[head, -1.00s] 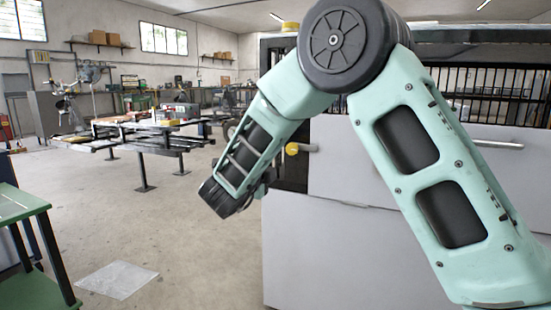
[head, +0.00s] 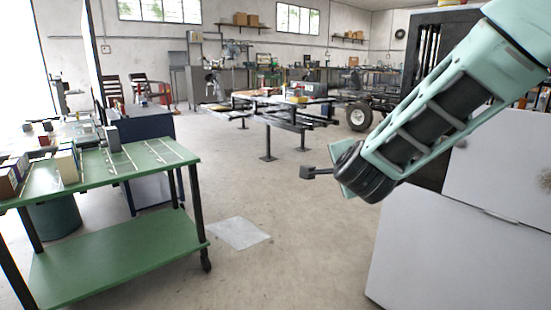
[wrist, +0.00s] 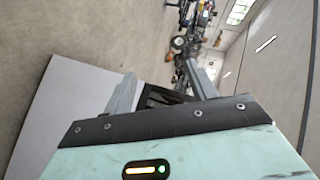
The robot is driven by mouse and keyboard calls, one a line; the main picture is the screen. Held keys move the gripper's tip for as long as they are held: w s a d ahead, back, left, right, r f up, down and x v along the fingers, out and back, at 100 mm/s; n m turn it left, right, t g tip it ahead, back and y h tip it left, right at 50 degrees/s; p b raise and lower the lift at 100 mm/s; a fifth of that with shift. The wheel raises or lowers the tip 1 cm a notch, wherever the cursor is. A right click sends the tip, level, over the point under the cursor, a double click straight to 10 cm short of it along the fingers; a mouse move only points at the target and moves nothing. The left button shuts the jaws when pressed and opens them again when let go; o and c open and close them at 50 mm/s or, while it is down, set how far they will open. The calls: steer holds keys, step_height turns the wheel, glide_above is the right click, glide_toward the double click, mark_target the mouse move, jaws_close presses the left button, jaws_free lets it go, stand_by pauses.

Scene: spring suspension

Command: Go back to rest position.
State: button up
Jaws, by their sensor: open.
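My gripper (wrist: 162,82) shows in the wrist view with its two grey fingers spread apart and nothing between them. In the head view, my pale green arm reaches in from the upper right and slopes down to the left. Its dark wrist end hangs over open floor, left of the white-panelled cabinet (head: 460,255).
A green wheeled table (head: 125,172) with boxes stands at the left. A white sheet (head: 238,233) lies on the floor beside it. A dark metal frame on legs (head: 268,125) with a wheel (head: 360,117) stands farther back.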

steer(key=s+a+f+n+g+y, duration=0.3)
steer(key=s+a+n+g, duration=0.15)
steer(key=s+n, duration=0.4)
steer(key=s+a+f+n+g+y, duration=0.35)
steer(key=s+a+n, duration=0.25)
steer(key=s, duration=0.6)
steer(key=s+d+f+n+g+h, duration=0.2)
steer(key=s+d+n+g, duration=0.15)
steer(key=s, duration=0.55)
steer(key=s+d+f+n+g+h, duration=0.25)
steer(key=s+d+n, duration=0.25)
steer(key=s, duration=0.3)
step_height(320, 180, up, 36)
steer(key=p, duration=3.5)
steer(key=shift+d, duration=0.15)
